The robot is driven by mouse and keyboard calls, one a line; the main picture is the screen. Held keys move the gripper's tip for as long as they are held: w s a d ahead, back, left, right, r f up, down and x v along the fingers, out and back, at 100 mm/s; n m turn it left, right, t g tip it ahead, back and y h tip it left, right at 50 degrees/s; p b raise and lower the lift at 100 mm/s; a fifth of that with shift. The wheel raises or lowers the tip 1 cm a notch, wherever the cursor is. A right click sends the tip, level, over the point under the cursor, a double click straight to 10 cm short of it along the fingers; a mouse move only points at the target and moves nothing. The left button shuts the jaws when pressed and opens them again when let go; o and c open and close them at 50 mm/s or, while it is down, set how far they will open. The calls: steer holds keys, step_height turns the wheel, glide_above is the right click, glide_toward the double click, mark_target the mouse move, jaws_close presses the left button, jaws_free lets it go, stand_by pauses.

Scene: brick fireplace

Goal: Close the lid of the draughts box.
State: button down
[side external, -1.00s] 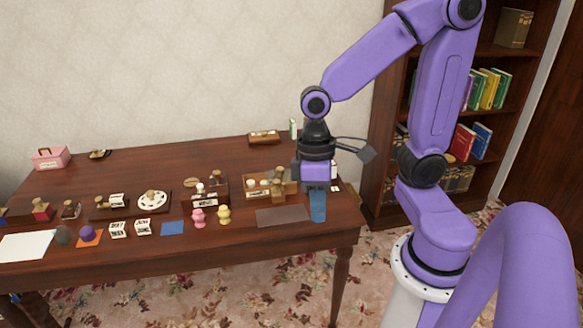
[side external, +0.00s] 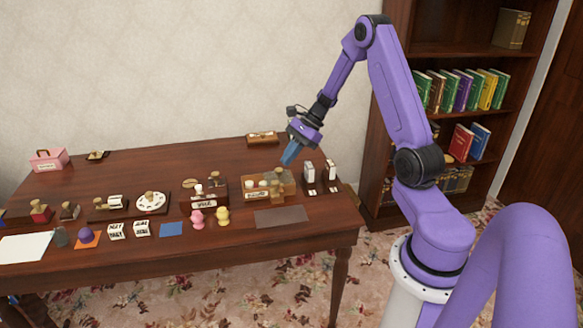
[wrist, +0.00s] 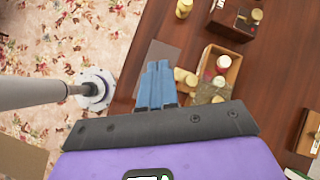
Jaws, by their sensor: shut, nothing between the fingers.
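A light wooden box (side external: 286,198) stands at the right-centre of the table and appears to be the draughts box. My gripper (side external: 289,156), with blue fingers, is shut and empty, tilted in the air above the box's back right. In the wrist view the shut fingers (wrist: 156,86) hide part of the scene.
A brown mat (side external: 281,217) lies in front. Another wooden box (side external: 263,138) stands at the back. A bookcase (side external: 455,45) is at the right.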

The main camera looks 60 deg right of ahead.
steer(key=s+d+f+m+t+h, duration=0.1)
steer(key=s+d+f+m+t, duration=0.15)
steer(key=d+m, duration=0.4)
steer(key=s+d+f+m+t+h, duration=0.1)
steer(key=d+f+m+t, duration=0.15)
steer(key=d, duration=0.75)
glide_toward(283, 173)
steer(key=f+x, duration=0.1)
steer(key=x, duration=0.4)
steer(key=shift+w+a+r+g, duration=0.15)
steer(key=shift+w+r+g, duration=0.15)
steer(key=shift+w+g, duration=0.1)
